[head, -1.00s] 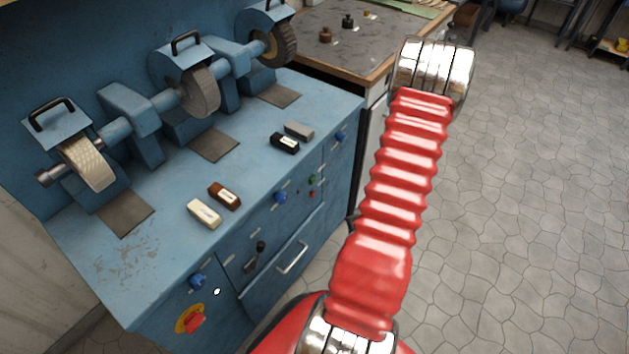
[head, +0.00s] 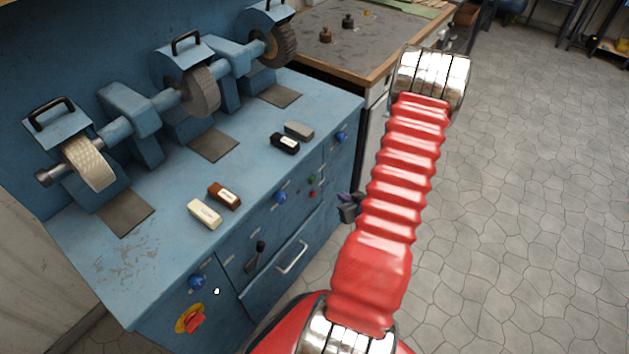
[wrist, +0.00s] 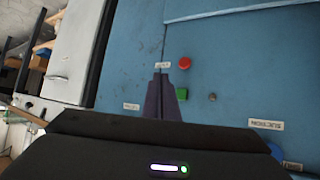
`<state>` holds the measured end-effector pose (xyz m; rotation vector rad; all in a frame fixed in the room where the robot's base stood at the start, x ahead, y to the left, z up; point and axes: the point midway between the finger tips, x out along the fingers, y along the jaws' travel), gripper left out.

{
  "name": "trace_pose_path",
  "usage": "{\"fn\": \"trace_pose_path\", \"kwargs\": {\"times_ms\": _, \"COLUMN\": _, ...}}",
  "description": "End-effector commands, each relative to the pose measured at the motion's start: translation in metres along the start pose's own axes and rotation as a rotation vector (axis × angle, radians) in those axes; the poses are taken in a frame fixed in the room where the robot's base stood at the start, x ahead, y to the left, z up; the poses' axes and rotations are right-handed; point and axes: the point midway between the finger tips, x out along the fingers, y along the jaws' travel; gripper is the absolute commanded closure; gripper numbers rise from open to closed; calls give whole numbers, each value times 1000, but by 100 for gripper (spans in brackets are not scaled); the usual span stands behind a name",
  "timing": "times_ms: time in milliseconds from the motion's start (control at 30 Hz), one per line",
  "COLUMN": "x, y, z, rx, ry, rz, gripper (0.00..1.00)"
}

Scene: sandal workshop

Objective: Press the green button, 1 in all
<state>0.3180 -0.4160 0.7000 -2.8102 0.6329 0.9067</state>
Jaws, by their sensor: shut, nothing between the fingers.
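The small green button (head: 312,180) is on the front face of the blue grinding machine, just above a small red button (head: 312,194). In the wrist view the green button (wrist: 182,94) shows right beside my fingertips, with the red button (wrist: 184,63) above it. My gripper (wrist: 161,82) is shut and empty, its dark fingers pointing at the panel. In the head view my gripper (head: 347,208) is partly hidden behind my red arm, to the lower right of the green button. I cannot tell whether the fingers touch the panel.
Blue knobs (head: 280,197), a lever (head: 256,256) and a drawer handle (head: 292,256) stick out of the machine's front. A red emergency button (head: 194,320) sits lower left. Polishing bars lie on top. The floor at right is clear.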

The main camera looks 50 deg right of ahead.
Motion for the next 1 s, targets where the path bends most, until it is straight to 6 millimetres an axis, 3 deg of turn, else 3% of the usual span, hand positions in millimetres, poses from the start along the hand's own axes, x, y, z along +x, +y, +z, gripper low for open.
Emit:
{"fn": "trace_pose_path", "kwargs": {"times_ms": 700, "x": 49, "y": -36, "z": -36, "rx": -2, "ry": 0, "rz": -1, "gripper": 100}}
{"fn": "trace_pose_path", "kwargs": {"times_ms": 1000, "x": 56, "y": -40, "z": -40, "rx": 1, "ry": -1, "rz": 1, "gripper": 100}}
